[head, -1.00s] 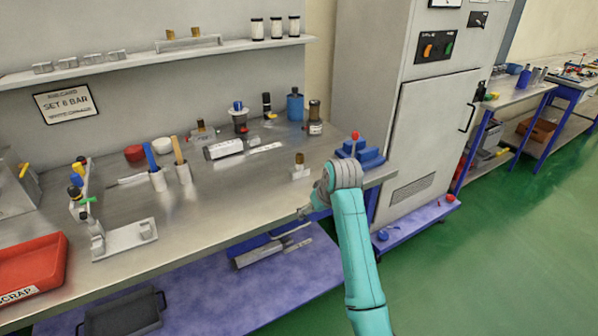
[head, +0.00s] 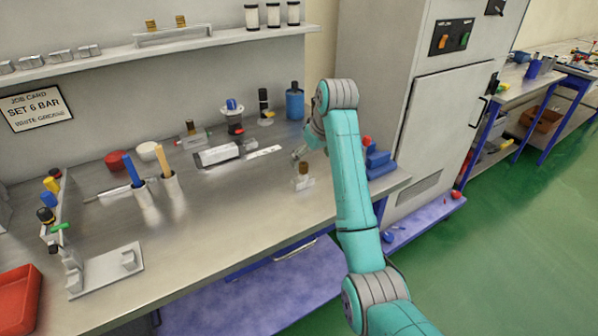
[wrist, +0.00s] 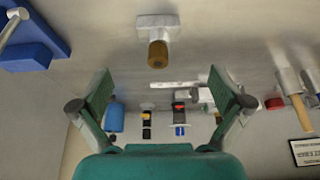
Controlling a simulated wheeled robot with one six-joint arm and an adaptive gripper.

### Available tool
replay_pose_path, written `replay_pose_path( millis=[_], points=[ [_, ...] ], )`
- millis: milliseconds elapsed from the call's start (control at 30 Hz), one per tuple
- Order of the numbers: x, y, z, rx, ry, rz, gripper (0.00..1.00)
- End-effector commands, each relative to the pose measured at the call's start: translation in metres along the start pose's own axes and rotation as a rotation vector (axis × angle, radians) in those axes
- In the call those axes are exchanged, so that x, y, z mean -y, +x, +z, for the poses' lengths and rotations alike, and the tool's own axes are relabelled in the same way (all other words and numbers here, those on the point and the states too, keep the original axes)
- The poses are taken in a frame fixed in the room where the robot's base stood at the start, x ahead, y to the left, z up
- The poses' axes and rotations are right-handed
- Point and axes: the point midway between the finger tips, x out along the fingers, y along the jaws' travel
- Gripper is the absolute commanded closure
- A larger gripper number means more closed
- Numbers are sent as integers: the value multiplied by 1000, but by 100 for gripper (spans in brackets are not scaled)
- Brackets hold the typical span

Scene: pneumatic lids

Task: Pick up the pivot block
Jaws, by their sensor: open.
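What looks like the pivot block (head: 305,183), a small pale metal block with a brass-brown cylinder on it, stands on the bench near its right front part. In the wrist view the block (wrist: 157,22) is at the top centre, its brown cylinder towards me. My gripper (wrist: 160,82) is open, with its two green-padded fingers wide apart and nothing between them. In the head view my gripper (head: 300,153) is partly hidden by my arm, above the bench and just behind the block. It is not touching the block.
A blue stepped fixture (head: 378,162) with a red knob stands right of my arm. The bench front (head: 225,215) is clear. A grey cabinet (head: 450,110) stands at right.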

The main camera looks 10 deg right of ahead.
Motion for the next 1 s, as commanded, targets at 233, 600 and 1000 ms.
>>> replay_pose_path(
  millis=[233, 600, 1000],
  points=[
    [0, 18, 0, 4, 0, -1, 0],
    [0, 56, 0, 2, 0, 0, 0],
    [0, 102, 3, 2, -1, 0, 0]
  ],
)
